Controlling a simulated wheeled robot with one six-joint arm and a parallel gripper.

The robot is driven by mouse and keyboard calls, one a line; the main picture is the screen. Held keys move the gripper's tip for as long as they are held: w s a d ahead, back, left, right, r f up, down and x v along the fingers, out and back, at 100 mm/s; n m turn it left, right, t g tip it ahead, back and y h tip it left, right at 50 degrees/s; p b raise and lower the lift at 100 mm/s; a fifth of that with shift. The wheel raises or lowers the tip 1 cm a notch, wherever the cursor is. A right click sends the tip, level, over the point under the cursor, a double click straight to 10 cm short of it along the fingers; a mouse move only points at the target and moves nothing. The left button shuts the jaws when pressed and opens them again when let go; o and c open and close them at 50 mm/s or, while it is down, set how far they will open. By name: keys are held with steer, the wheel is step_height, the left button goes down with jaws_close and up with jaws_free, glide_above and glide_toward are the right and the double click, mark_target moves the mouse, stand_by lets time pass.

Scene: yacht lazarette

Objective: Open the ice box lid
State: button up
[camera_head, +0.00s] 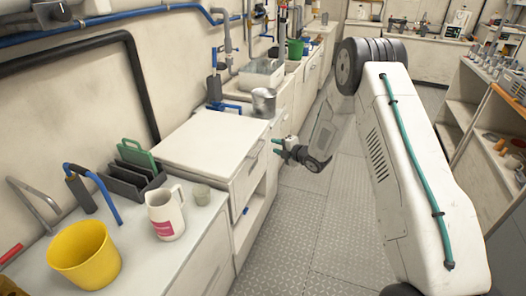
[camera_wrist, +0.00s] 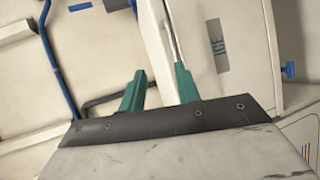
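The ice box lid (camera_head: 212,138) is a flat white panel on the left-hand counter. It lies level and looks closed. The ice box front (camera_head: 247,178) drops below it to the aisle. In the wrist view, a dark "ICE" label (camera_wrist: 217,46) shows on the front panel. My gripper (camera_head: 277,147) is beside the lid's front right edge, in from the aisle side. In the wrist view, my gripper's teal fingers (camera_wrist: 160,88) are apart, with a pale edge strip beyond the gap. I cannot tell whether they touch it. Nothing is visibly held.
A metal pot (camera_head: 264,102) stands just behind the lid. A white jug (camera_head: 165,214), a small grey cup (camera_head: 201,194), a yellow bucket (camera_head: 84,254) and a dark rack (camera_head: 131,182) stand on the nearer counter. The aisle floor (camera_head: 325,235) is clear. Shelves line the right.

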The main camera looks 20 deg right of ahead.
steer(key=w+a+f+n+y, duration=0.1)
steer(key=w+a+f, duration=0.4)
steer(key=shift+w, duration=0.35)
jaws_close()
